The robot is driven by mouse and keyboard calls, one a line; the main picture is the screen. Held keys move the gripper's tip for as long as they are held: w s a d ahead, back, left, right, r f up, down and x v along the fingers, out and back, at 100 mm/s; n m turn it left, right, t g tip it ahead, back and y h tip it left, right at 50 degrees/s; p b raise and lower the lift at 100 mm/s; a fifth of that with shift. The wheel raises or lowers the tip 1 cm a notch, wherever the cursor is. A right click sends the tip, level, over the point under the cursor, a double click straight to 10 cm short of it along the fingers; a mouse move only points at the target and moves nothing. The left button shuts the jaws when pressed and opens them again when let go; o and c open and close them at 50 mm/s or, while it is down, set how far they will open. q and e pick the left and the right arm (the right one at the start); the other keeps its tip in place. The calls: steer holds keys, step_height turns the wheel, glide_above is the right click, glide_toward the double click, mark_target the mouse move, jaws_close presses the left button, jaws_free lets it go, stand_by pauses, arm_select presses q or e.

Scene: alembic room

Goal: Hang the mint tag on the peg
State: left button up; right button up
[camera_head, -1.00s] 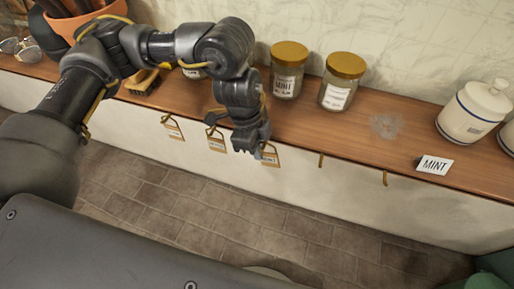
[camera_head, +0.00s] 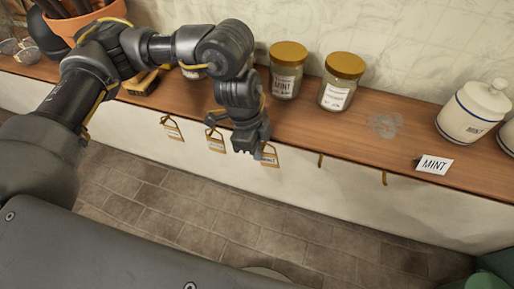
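Several small tags hang on hooks along the shelf's front edge: a left tag (camera_head: 173,131), a middle tag (camera_head: 215,142) and a right tag (camera_head: 270,157). Their lettering is too small to read, so I cannot tell which is the mint one. Two bare brass pegs (camera_head: 321,160) and (camera_head: 385,178) stick out farther right, below a white MINT card (camera_head: 434,165) on the shelf. My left gripper (camera_head: 250,147) points down at the shelf edge, right beside the right tag and partly hiding it. I cannot tell whether its fingers hold the tag. My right gripper is not in view.
The wooden shelf (camera_head: 300,131) carries a MINT jar (camera_head: 286,77), another gold-lidded jar (camera_head: 339,93), a white canister (camera_head: 472,112), a brush and a terracotta pot (camera_head: 78,20). The space before the bare pegs is clear.

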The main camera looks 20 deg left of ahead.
arm_select(q)
steer(key=o, duration=0.4)
steer(key=shift+s+r, duration=0.15)
steer(key=shift+r, duration=0.05)
steer(key=shift+w+r, duration=0.15)
steer(key=shift+w, duration=0.05)
steer(key=v, duration=0.3)
steer(key=b+v, duration=0.1)
steer(key=v, duration=0.6)
steer(key=shift+s+a+r, duration=0.1)
steer(key=shift+s+r, duration=0.05)
steer(key=shift+s, duration=0.15)
